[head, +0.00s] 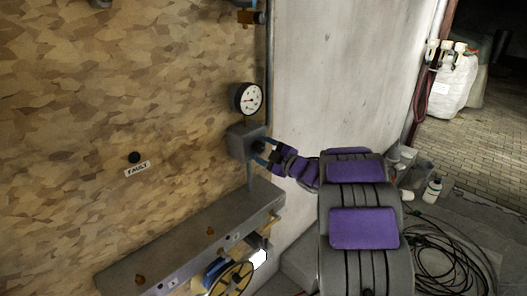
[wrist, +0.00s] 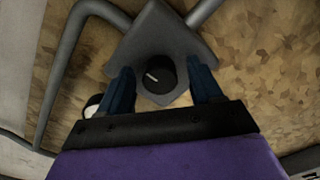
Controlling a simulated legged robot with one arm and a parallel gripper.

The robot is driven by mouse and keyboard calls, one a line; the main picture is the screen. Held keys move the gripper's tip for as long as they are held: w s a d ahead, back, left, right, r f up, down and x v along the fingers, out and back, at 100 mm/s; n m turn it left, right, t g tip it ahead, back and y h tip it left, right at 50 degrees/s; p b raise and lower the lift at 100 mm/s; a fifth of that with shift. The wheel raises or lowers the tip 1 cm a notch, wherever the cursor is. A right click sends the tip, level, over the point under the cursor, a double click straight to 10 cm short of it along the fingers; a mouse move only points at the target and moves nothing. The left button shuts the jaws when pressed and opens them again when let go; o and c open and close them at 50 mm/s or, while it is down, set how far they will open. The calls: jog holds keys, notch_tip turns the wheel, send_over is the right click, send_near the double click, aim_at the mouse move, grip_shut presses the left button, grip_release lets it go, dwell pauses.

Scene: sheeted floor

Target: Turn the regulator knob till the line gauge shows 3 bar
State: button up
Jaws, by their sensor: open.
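The line gauge (head: 247,98) is a round white dial with a black rim, above the grey regulator body (head: 240,143) in the head view. Its needle is too small to read there. In the wrist view the regulator knob (wrist: 159,74) is black and round with a pale index line, set on the grey regulator body (wrist: 150,40). My gripper (wrist: 161,84) is open, with one blue finger on each side of the knob. I cannot tell whether the fingers touch it. In the head view my gripper (head: 264,153) is at the regulator and hides the knob.
A grey ledge (head: 190,240) juts out below the regulator, with a yellow-and-black wheel (head: 232,280) under it. A FAULT label (head: 137,169) with a black button is on the wall at left. Coiled black cable (head: 445,262) and a white bottle (head: 432,190) are at right.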

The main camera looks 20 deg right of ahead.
jog(key=c, duration=1.1)
jog(key=shift+o, duration=0.2)
jog(key=shift+r+p, duration=0.1)
jog(key=shift+p, duration=0.4)
jog(key=m+p, duration=0.1)
jog(key=p, duration=0.2)
jog(key=shift+r+m, duration=0.2)
jog(key=shift+m, duration=0.2)
jog(key=m+p, duration=0.2)
jog(key=p, duration=0.2)
jog(key=m+p, duration=0.3)
jog(key=p, duration=0.1)
jog(key=shift+f+p, duration=0.15)
jog(key=shift+p, duration=0.15)
